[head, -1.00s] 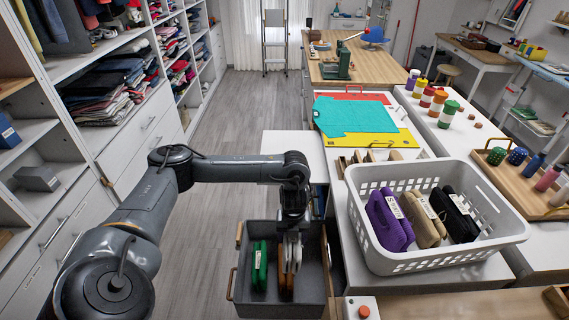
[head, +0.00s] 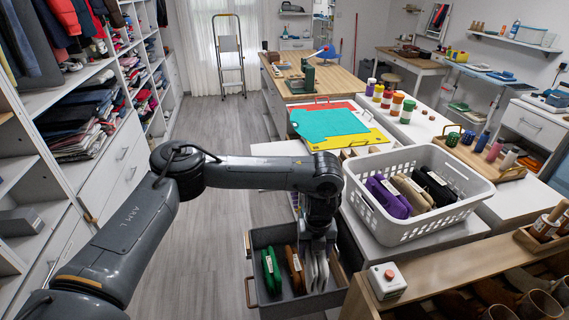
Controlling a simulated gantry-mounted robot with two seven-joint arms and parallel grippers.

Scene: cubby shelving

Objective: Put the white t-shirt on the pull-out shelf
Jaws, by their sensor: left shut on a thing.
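The white t-shirt (head: 319,272) is folded and held on edge at the grey bin (head: 283,303) with wooden handles. My left gripper (head: 319,246) points down from above and is shut on the shirt's upper edge. The shirt's lower part is within the bin's outline; I cannot tell whether it touches the floor of the bin. A flat white panel (head: 279,178) beside the counter, partly hidden behind my left arm, looks like the pull-out shelf. My right gripper does not show.
A green folded garment (head: 270,270) and a brown one (head: 294,268) stand in the bin. A white basket (head: 412,228) holds purple, tan and black garments. A box with a red button (head: 387,281) stands close right. A teal and yellow folding board (head: 330,124) lies behind.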

